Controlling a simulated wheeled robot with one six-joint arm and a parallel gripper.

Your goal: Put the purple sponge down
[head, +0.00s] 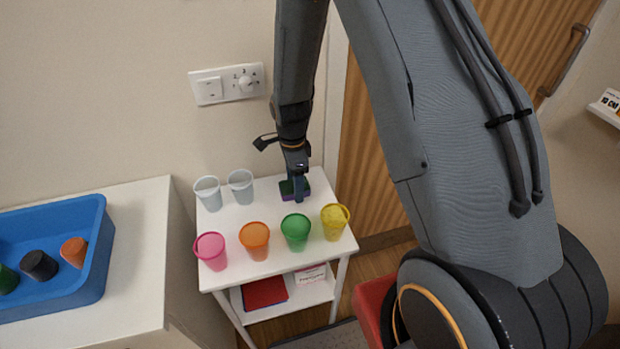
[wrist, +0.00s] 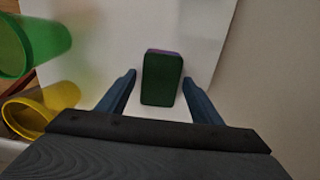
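The purple sponge (wrist: 162,78) has a dark green top face and a purple edge. It lies on the white table in the wrist view, between the two open fingers of my gripper (wrist: 160,96). A gap shows between each finger and the sponge. In the head view the sponge (head: 288,187) is on the back right part of the white table (head: 262,200), partly hidden by my gripper (head: 294,190), which reaches down over it.
Pink (head: 211,250), orange (head: 254,240), green (head: 296,231) and yellow (head: 334,220) cups stand along the table's front. Two pale cups (head: 208,192) (head: 241,186) stand at the back left. A blue tray (head: 95,280) sits on a white counter at left. A wall is behind the table.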

